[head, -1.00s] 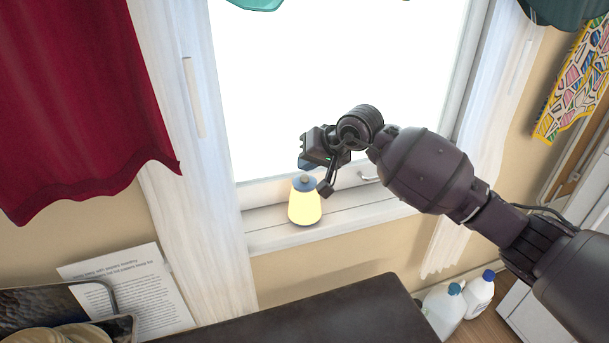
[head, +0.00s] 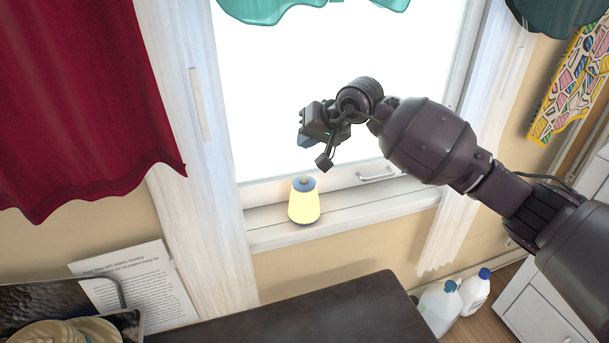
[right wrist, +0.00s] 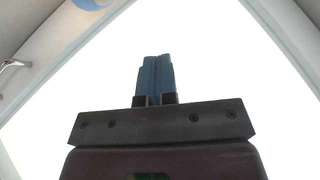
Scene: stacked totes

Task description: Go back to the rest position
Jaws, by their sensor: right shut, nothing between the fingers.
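My right gripper (head: 306,143) is in front of the window, above the sill. Its blue fingers are together and empty; they also show closed in the right wrist view (right wrist: 155,78). A yellow, lamp-like object with a blue-grey top (head: 304,202) stands upright on the window sill, below the gripper and apart from it. Part of a blue and yellow shape, probably the same object, shows at the top edge of the right wrist view (right wrist: 92,4). My left gripper is not in view.
The window frame (head: 243,150) surrounds the bright pane, with a handle (head: 376,174) at its lower edge. A red curtain (head: 80,100) hangs at left. A dark surface (head: 310,312) lies below. Two bottles (head: 440,305) (head: 475,292) stand on the floor at right.

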